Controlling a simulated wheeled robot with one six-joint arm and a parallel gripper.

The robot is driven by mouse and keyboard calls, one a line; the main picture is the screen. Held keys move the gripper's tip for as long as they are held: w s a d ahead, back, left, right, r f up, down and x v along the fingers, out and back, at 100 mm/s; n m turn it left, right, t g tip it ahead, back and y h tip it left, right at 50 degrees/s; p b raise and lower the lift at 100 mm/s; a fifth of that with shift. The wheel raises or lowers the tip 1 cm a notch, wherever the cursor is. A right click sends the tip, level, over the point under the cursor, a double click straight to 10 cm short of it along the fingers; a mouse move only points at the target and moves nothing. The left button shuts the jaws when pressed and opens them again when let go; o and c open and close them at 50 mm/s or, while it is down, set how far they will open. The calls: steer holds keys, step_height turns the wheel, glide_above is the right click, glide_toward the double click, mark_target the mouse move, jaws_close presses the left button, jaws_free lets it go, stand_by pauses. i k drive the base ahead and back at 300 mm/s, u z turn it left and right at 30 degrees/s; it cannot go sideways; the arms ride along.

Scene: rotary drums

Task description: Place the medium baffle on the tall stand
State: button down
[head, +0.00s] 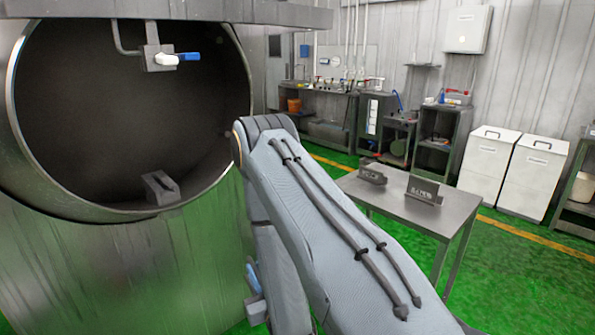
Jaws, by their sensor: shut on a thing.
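A grey notched metal block (160,188), which may be a baffle, sits inside the open round drum (243,95) on its lower wall. Two more dark grey pieces lie on the metal table at the right: a smaller block (372,174) and a wider upright plate (425,190) with unreadable lettering. I cannot tell which is the medium baffle. My arm reaches up from the bottom right, bends beside the drum's mouth and drops down. No thing can be surely told as the tall stand.
The metal table (455,212) has bare room at its right. A valve with a blue-white handle (170,59) hangs at the drum mouth. Dark cabinets (443,140) and white bins (533,175) line the back wall. Green floor (540,280) is clear at the right.

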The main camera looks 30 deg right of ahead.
mark_target(445, 202)
steer(key=u, duration=0.9)
steer(key=k, duration=1.55)
steer(key=z, duration=2.05)
steer(key=i, duration=0.4)
steer(key=z, duration=0.05)
